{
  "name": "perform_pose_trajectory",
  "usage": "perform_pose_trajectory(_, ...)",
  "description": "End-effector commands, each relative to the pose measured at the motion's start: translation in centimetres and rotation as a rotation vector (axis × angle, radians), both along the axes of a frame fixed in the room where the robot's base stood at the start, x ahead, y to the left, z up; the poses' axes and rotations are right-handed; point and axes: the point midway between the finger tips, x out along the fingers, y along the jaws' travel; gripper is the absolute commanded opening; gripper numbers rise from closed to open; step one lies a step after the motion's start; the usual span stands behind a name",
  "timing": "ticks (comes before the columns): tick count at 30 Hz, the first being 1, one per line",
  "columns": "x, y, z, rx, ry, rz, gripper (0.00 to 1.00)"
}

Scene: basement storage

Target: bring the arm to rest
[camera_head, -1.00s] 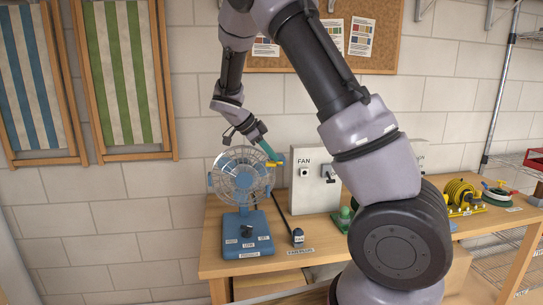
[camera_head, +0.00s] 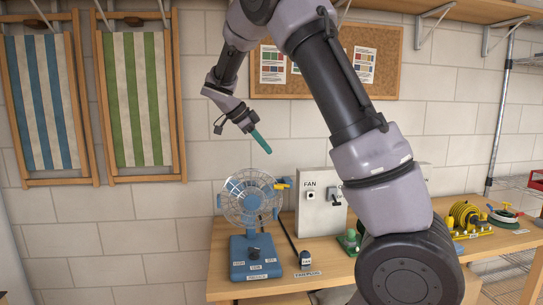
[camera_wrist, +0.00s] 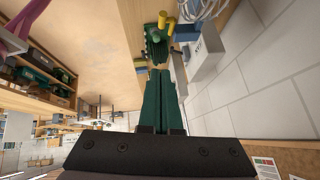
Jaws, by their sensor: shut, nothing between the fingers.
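My gripper (camera_head: 261,141) is shut and empty, its teal fingers pointing down and to the right in the head view. It hangs in the air above the blue fan (camera_head: 251,203), apart from it and in front of the wall. In the wrist view the green fingers (camera_wrist: 161,95) lie side by side, closed. My arm's large links cross the right half of the head view and hide part of the workbench.
The wooden workbench (camera_head: 222,258) carries the fan, a white panel labelled FAN (camera_head: 318,213), a green item (camera_head: 349,240) and a yellow reel (camera_head: 464,216). Folded striped chairs (camera_head: 135,105) hang at left. A corkboard (camera_head: 388,75) is behind the arm. Wall between chairs and gripper is free.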

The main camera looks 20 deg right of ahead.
Motion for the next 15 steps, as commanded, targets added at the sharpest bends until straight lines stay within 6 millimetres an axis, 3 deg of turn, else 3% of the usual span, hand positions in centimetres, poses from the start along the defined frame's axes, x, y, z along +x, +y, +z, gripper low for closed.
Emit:
perform_pose_trajectory(11,-0.06,0.25,0.3,0.0,0.001,0.001,0.0)
perform_pose_trajectory(15,-0.79,-0.57,0.55,0.043,0.029,0.027,0.0)
